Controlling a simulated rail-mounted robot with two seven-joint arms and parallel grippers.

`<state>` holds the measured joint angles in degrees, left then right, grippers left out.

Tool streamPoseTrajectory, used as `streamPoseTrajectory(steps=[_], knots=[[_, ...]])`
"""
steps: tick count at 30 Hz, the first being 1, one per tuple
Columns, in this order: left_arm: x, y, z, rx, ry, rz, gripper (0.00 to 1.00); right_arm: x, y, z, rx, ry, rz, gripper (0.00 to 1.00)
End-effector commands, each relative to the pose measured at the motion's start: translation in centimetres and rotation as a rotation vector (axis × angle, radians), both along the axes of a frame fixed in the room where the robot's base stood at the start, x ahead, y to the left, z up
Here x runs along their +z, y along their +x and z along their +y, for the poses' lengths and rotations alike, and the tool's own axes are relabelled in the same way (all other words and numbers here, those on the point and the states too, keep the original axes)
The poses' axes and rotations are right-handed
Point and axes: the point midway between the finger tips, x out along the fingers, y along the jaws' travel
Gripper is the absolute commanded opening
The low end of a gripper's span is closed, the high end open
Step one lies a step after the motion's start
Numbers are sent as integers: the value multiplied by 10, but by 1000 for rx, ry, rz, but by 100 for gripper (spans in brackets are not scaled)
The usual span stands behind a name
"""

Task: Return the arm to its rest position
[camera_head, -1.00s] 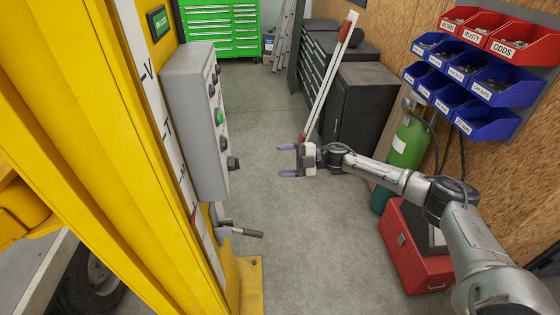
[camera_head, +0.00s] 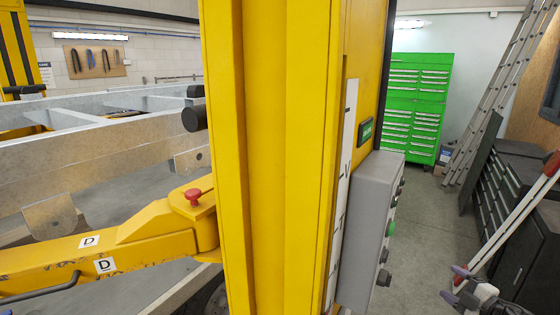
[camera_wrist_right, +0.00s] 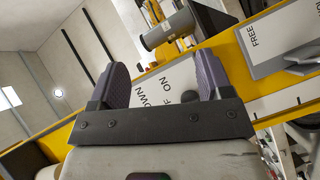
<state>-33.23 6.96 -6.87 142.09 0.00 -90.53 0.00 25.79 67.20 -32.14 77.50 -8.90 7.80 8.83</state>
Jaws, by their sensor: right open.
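My right gripper (camera_head: 453,284) shows at the lower right edge of the head view, its two purple-grey fingers pointing left. It is open and empty, and stands apart from the grey control box (camera_head: 362,225) to its left. Most of my right arm is outside the head view. In the right wrist view the two fingers (camera_wrist_right: 160,82) stand wide apart with nothing held between them. Behind them is a white strip with black lettering (camera_wrist_right: 172,80) on a yellow surface. My left arm and gripper are not in view.
A yellow column (camera_head: 265,150) fills the middle, with a yellow lift arm (camera_head: 130,245) and grey trailer frame (camera_head: 100,160) at left. A red-and-white pole (camera_head: 515,215) leans by dark cabinets (camera_head: 535,245). A green tool chest (camera_head: 418,100) and ladder (camera_head: 497,90) stand behind.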

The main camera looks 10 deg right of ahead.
Motion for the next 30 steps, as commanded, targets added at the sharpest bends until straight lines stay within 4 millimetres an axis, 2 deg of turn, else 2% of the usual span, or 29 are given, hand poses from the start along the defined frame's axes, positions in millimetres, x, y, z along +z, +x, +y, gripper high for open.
streamPoseTrajectory(steps=[6,8,11,14,17,18,20,24,27,30], knots=[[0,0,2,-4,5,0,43,22,3,-7,-333,-59,24,72],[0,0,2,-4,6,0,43,28,1,0,-412,-57,33,72],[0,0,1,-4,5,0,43,36,-5,23,-526,-29,53,72],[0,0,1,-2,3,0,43,32,-18,59,-616,25,106,72],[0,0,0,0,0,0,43,13,-42,106,-680,97,199,72],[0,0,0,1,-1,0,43,2,-57,130,-697,136,251,72],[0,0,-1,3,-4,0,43,-15,-81,163,-711,194,328,72],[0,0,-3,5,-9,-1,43,-53,-144,235,-690,356,505,72],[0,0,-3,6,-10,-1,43,-75,-190,282,-635,501,601,72],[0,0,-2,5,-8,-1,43,-97,-234,313,-621,633,692,72]])
